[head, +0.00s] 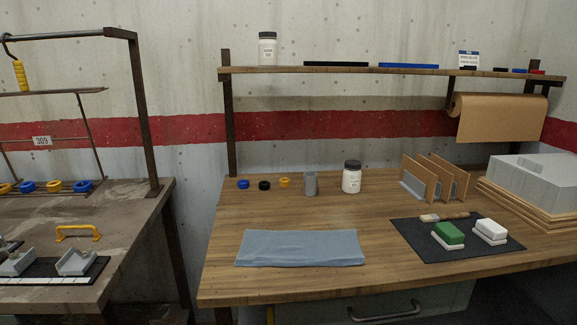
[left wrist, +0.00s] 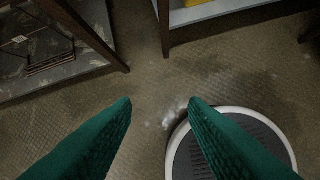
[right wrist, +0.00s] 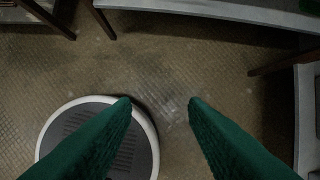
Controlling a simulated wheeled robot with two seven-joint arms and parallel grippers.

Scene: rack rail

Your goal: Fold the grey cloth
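The grey cloth (head: 300,248) lies flat on the wooden workbench (head: 225,285), left of the middle and near its front edge. It is a long blue-grey rectangle with slightly uneven edges. I cannot tell how many layers it has. My left gripper (left wrist: 160,103) shows only in the left wrist view, its two green fingers apart with nothing between them. My right gripper (right wrist: 160,103) shows in the right wrist view, also apart and empty. Both are above the floor, away from the cloth. Neither gripper is in the head view.
Behind the cloth stand small rings (head: 264,185), a grey cup (head: 310,183) and a white jar (head: 352,177). Upright boards (head: 430,178) and a grey box (head: 535,180) stand farther right. The bench front by the cloth is clear.

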